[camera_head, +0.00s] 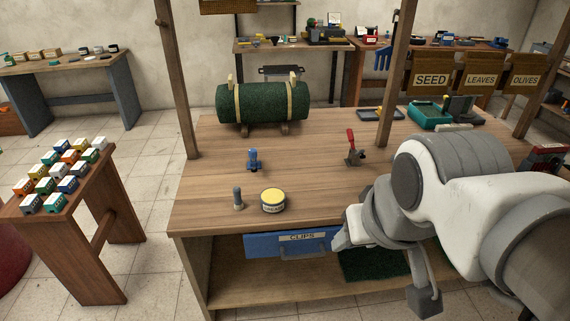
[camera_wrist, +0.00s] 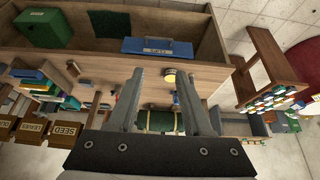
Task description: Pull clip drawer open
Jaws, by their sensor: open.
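The clip drawer (camera_head: 262,246) is a blue drawer with a white "CLIPS" label, mounted under the front edge of the wooden workbench (camera_head: 225,200). A dark bar handle shows below its label. No open gap shows at the drawer. Part of my arm hides its right end in the head view. In the wrist view, which looks upside down, the drawer (camera_wrist: 135,45) lies beyond the fingertips. My gripper (camera_wrist: 160,73) is open, with nothing between its two fingers, and is apart from the drawer. In the head view I cannot make out its fingers clearly.
A yellow-topped tin (camera_head: 273,201), a small grey-topped post (camera_head: 238,199) and a blue tool (camera_head: 252,160) stand on the bench above the drawer. A red-handled clamp (camera_head: 351,148) is further right. A stand of small boxes (camera_head: 60,180) is at left. A shelf (camera_head: 240,290) lies below.

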